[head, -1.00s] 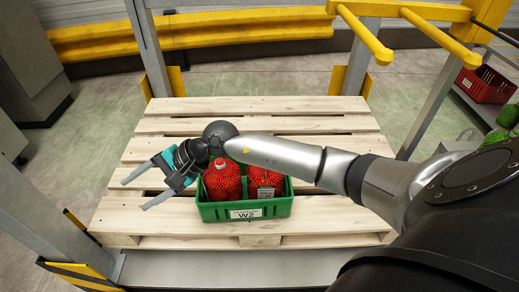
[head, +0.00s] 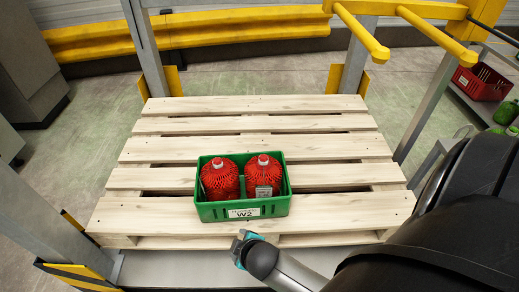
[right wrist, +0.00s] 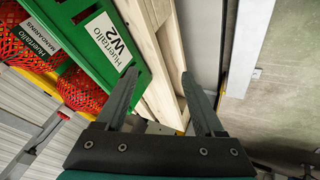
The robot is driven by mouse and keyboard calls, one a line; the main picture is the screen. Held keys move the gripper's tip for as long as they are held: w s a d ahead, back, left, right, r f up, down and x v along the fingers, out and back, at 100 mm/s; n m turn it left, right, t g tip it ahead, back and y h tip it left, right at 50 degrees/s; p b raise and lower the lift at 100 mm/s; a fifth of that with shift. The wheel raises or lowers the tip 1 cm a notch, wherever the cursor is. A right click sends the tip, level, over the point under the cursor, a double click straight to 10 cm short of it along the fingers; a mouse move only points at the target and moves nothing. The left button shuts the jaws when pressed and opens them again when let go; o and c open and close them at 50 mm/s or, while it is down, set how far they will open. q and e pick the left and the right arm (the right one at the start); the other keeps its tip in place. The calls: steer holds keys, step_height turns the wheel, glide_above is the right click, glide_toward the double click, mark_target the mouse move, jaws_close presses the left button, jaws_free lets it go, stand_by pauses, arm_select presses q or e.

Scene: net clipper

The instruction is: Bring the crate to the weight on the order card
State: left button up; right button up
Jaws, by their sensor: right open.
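The green crate (head: 215,213), with a white label reading W2, stands on the wooden pallet near its front edge. Two red net bags (head: 220,180) (head: 263,176) with pale tops stand side by side in it. A tag on one reads mandarins in the right wrist view, where the crate (right wrist: 70,35) also shows. My right gripper (head: 243,243) is in front of the crate, low by the pallet's front edge, apart from the crate. In the right wrist view its fingers (right wrist: 158,73) are spread and empty. My left gripper and the order card are not in view.
The pallet (head: 260,103) is bare behind and beside the crate. Grey posts and yellow guards (head: 190,33) stand around it. A red crate (head: 485,82) and green net bags (head: 506,113) are on a shelf at the right.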

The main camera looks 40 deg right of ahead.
steer(key=s+a+f+m+g+y, duration=0.1)
steer(key=s+f+m+g, duration=0.3)
steer(key=s, duration=0.7)
steer(key=shift+a+f+m+g, duration=0.3)
steer(key=shift+a+f+m, duration=0.1)
steer(key=shift+a+m, duration=0.1)
steer(key=shift+c, duration=0.2)
